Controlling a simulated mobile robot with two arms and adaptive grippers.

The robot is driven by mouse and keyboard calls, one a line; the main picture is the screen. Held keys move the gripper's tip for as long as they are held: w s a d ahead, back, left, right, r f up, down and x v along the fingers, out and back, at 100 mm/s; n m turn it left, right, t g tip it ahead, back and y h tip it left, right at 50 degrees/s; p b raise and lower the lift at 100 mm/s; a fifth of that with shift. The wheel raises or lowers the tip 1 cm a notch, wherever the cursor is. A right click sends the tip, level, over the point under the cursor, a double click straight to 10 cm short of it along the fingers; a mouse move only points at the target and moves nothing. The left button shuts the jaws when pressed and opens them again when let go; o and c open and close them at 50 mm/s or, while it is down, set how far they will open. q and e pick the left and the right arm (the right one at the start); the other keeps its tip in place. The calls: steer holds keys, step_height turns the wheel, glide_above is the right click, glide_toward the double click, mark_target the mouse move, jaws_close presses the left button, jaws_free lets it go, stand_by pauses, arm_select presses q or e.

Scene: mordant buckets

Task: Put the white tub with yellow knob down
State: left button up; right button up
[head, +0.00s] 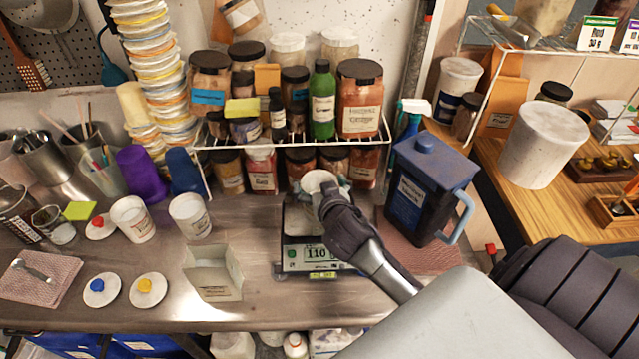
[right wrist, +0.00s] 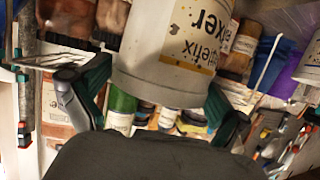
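My right gripper (head: 328,200) is over the scale (head: 306,255), whose display reads 110. Its fingers are closed on both sides of a white tub (head: 318,181). In the right wrist view, the tub (right wrist: 165,65) fills the space between the fingers and bears a white label with a yellow band. My gripper hides much of it in the head view, and I cannot tell whether it touches the scale plate. A white lid with a yellow knob (head: 147,290) lies on the steel counter at the left, apart from the tub. My left gripper is not in view.
Lids with a blue knob (head: 100,291) and a red knob (head: 101,226) lie left. Two other white tubs (head: 190,215) (head: 132,218) stand behind an open carton (head: 213,272). A dark blue jug (head: 428,190) is close right; a jar rack (head: 290,143) stands behind.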

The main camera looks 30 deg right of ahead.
steer(key=shift+r, duration=0.15)
steer(key=b+v, duration=0.2)
steer(key=v, duration=1)
steer(key=shift+b, duration=0.3)
